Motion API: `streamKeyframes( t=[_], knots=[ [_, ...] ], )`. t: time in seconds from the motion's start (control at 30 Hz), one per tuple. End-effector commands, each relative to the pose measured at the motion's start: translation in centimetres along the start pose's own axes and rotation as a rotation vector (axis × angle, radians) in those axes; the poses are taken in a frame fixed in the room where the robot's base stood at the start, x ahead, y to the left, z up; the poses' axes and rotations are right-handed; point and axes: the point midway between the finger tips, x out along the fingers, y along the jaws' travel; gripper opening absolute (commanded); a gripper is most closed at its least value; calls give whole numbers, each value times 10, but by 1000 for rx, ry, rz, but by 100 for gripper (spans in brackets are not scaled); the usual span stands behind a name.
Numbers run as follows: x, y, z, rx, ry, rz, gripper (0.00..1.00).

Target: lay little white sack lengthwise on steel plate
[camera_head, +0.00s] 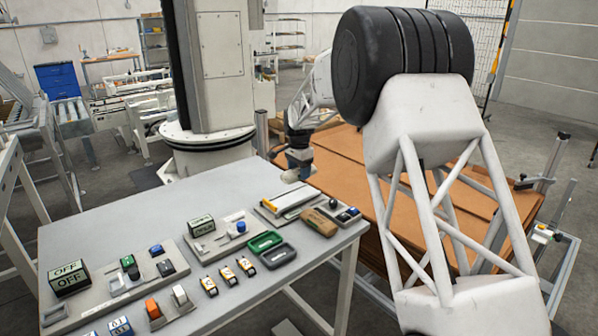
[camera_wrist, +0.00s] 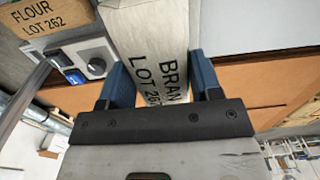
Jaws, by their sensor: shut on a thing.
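My gripper (camera_wrist: 161,80) is shut on the little white sack (camera_wrist: 150,35), its blue fingers on either side of it. The sack is pale, long and boxy, with "BRAN" and "LOT 26" printed in black. In the head view my gripper (camera_head: 298,160) hangs over the far right of the grey table, with the pale end of the sack (camera_head: 290,177) just below it. Several grey plates lie on the table, and I cannot tell for sure which is the steel plate. The sack's far end is cut off in the wrist view.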

Motion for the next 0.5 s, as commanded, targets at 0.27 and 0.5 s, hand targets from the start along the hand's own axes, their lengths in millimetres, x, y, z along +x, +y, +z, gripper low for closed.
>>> streamKeyframes(
  t=[0.27,0.5],
  knots=[
    [7,0,0,-1,0,0,29],
    [23,0,0,-1,-1,1,29]
  ],
)
